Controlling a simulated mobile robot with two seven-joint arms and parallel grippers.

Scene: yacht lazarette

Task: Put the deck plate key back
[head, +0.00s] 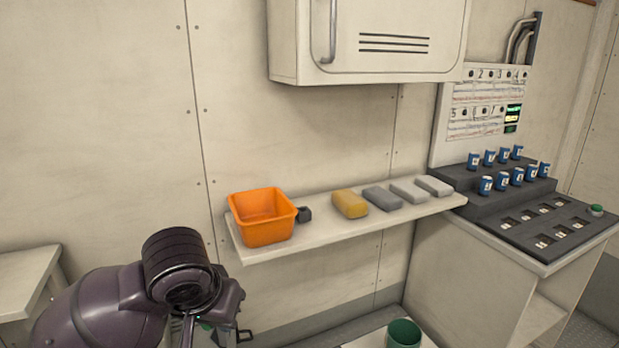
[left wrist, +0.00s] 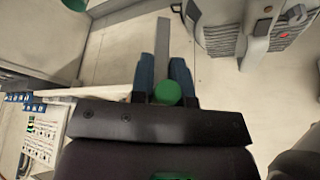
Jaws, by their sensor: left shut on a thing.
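My left gripper (left wrist: 164,68) shows in the left wrist view with its two blue fingers shut on the deck plate key, which has a round green end (left wrist: 167,92) and a flat grey bar reaching out beyond the fingertips. In the head view my left arm comes in at the bottom left, in front of the shelf. The gripper there is mostly hidden by the wrist and cut by the lower edge. A small black block (head: 304,214) sits on the shelf, just right of the orange bin (head: 264,236). I cannot tell whether it is a holder. My right gripper is not in view.
The wall shelf (head: 335,230) also carries a yellow block (head: 350,204) and several grey ones. A green cup (head: 404,333) stands below. A white cabinet (head: 375,40) hangs above. At right is a dark console (head: 545,215) with blue cups. The shelf's front strip is free.

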